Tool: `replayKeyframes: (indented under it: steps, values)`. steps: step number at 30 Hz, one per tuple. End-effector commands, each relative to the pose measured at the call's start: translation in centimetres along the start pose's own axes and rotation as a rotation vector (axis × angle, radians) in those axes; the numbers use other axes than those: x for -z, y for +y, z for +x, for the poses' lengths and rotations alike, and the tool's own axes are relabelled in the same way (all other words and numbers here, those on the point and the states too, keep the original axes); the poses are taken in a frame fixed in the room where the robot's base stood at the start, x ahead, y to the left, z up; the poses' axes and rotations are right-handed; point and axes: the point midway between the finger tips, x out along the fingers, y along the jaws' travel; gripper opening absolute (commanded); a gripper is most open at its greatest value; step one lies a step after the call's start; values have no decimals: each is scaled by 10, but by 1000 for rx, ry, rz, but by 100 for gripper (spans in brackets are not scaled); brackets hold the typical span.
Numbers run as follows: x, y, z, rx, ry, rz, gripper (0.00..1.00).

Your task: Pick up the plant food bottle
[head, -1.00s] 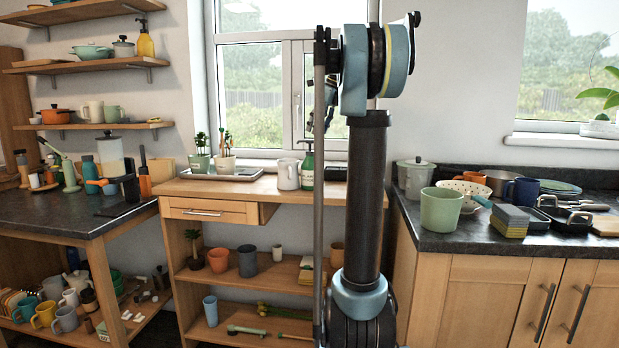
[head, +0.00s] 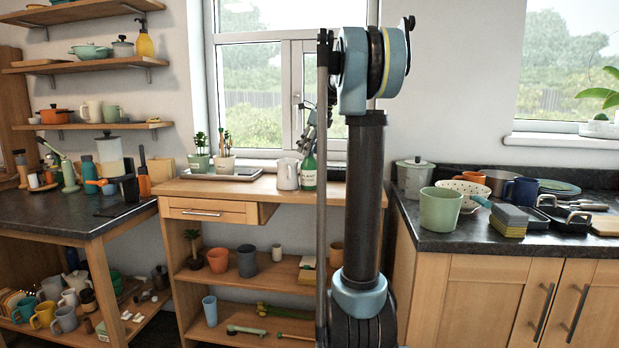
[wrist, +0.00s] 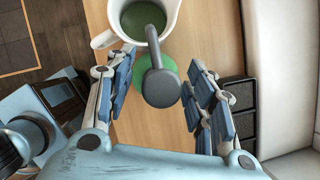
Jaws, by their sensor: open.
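The plant food bottle (head: 308,172) is a green pump bottle with a pale label. It stands upright on the wooden bench, just right of a white pitcher, in the head view. My gripper (head: 309,137) is at its top and hides the pump there. In the wrist view, I look down on the bottle's dark grey pump head (wrist: 161,88), with its green shoulder (wrist: 147,64) partly showing beneath. My open gripper (wrist: 160,80) has one finger on each side of the pump. Whether either finger touches the bottle, I cannot tell.
The white pitcher (head: 286,174) stands close beside the bottle; it also shows at the top of the wrist view (wrist: 104,39). The window is behind.

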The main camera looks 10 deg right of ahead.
Motion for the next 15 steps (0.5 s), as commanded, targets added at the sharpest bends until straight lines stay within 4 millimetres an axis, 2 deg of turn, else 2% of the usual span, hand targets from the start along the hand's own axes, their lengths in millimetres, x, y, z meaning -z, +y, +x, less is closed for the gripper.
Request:
replayKeyframes:
  steps: [3,4,10,15]
  values:
    - [0,0,0,0,0,0,49]
    - [0,0,0,0,0,0,45]
    - [0,0,0,0,0,0,0]
    - [0,0,0,0,0,0,0]
